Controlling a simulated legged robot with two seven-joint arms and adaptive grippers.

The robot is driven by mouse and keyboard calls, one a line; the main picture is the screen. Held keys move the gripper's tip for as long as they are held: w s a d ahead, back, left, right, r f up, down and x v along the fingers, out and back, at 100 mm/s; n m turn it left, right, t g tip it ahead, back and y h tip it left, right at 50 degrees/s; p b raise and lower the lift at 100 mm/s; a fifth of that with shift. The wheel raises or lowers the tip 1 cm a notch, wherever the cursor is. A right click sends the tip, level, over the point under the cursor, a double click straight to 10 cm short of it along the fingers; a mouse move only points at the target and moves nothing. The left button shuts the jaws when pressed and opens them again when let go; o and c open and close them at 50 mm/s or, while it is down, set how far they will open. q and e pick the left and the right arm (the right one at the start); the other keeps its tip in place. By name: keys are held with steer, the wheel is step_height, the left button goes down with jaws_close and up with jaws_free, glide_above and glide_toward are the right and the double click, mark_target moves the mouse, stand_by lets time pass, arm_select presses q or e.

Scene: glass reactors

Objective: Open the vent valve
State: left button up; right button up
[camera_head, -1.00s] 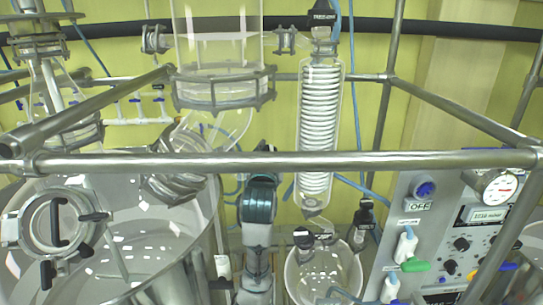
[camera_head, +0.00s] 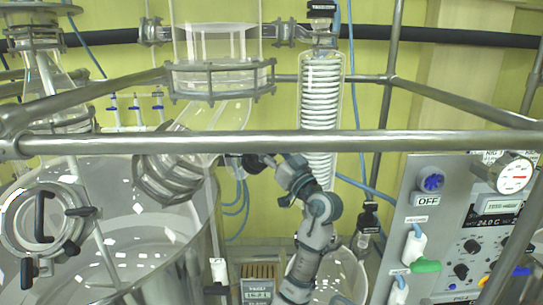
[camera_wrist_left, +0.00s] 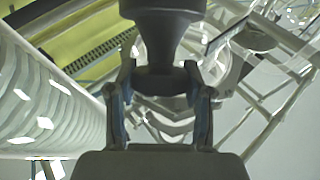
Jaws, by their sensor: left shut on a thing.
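My left gripper (camera_head: 256,162) is in the middle of the head view, at the end of my bent arm, just below the horizontal steel rail and left of the coiled glass condenser (camera_head: 321,95). In the left wrist view the two fingers of my gripper (camera_wrist_left: 159,82) are closed around a dark grey, knob-like part (camera_wrist_left: 165,25). This part looks like a valve handle, but I see no label that marks it as the vent valve. My fingertips are too small in the head view to show the grasp. My right gripper is not in view.
The steel rail (camera_head: 400,141) crosses in front. A large glass vessel (camera_head: 150,245) with a round clamped port (camera_head: 45,232) stands at left. A round white vessel (camera_head: 345,275) stands behind my arm.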

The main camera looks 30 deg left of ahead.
arm_select(q)
steer(key=n+g+y, duration=0.1)
steer(key=n+g, duration=0.2)
steer(key=shift+w+a+f, duration=0.1)
steer(key=shift+n+g+p, duration=0.45)
steer(key=shift+n+g, duration=0.55)
steer(key=shift+g, duration=0.1)
steer(key=n+g+p, duration=0.1)
steer(key=n+g, duration=0.1)
steer(key=n+g+p, duration=0.1)
steer(key=n+g, duration=0.1)
steer(key=n+g+p, duration=0.2)
steer(key=shift+r+g+h, duration=0.3)
steer(key=shift+f+n+g+h+p, duration=0.2)
steer(key=shift+n+g+h+p, duration=0.7)
steer(key=shift+n+g, duration=0.8)
steer(key=shift+n, duration=0.3)
steer(key=shift+f+n+g+h+p, duration=0.15)
steer(key=shift+n+g+h+p, duration=0.15)
steer(key=shift+g+p, duration=0.1)
